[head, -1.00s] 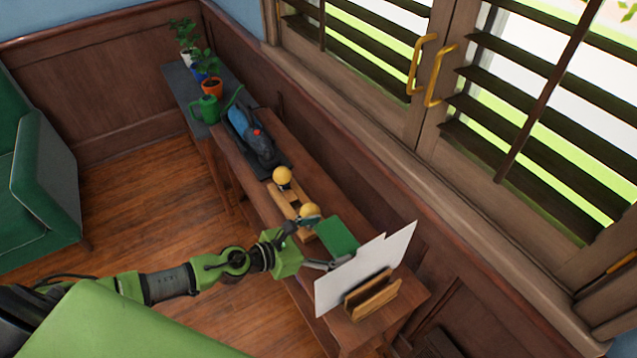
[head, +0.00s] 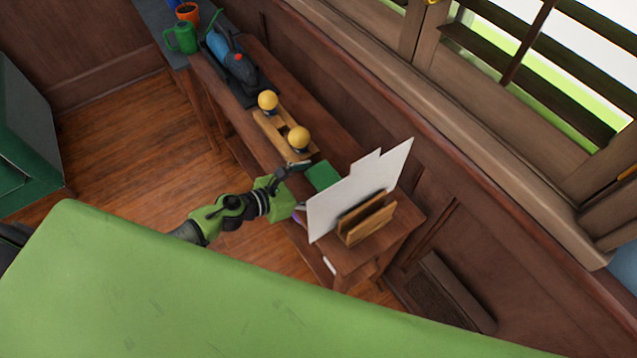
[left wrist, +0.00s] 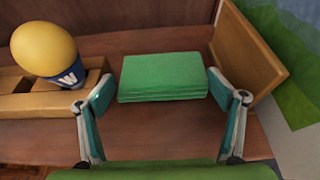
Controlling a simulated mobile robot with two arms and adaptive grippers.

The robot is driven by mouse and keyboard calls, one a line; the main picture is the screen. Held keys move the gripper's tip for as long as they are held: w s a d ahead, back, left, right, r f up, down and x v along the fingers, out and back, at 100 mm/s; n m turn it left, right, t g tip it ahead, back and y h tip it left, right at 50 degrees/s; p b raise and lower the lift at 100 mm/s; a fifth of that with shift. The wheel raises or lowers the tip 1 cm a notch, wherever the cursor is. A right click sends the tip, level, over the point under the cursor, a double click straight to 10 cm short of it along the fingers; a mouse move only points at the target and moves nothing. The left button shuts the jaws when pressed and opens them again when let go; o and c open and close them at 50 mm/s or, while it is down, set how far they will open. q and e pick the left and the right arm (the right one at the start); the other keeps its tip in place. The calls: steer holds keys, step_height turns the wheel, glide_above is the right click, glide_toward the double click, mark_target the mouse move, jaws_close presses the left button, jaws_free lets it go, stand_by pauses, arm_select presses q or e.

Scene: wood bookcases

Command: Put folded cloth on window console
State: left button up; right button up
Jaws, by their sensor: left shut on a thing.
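The folded cloth (head: 323,176) is a green, layered, flat block. It shows whole in the left wrist view (left wrist: 163,78), between my two fingers. My left gripper (head: 298,188) is shut on the cloth, with a finger at each side of it. The window console (head: 345,130) is a long, narrow brown wooden table along the panelled wall under the window. The cloth is over or on its top, between the yellow-ball stand and the white sheets. I cannot tell whether it touches the wood. The white sheets partly hide it in the head view. My right gripper is not in view.
A wooden stand with yellow balls (head: 298,138) is close on one side of the cloth. White sheets in a wooden holder (head: 367,222) are close on the other. A blue-grey model (head: 232,65) and a green watering can (head: 181,38) are farther along. A green sofa (head: 25,150) is at left.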

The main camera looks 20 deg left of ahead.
arm_select(q)
steer(key=shift+f+b, duration=0.25)
steer(key=shift+b, duration=0.1)
steer(key=o, duration=0.8)
steer(key=shift+r, duration=0.1)
steer(key=shift+r+p, duration=0.2)
steer(key=shift+p, duration=0.15)
steer(key=shift+s+a, duration=0.15)
steer(key=shift+s, duration=0.1)
steer(key=b+v, duration=0.2)
steer(key=v, duration=0.9)
steer(key=shift+r, duration=0.15)
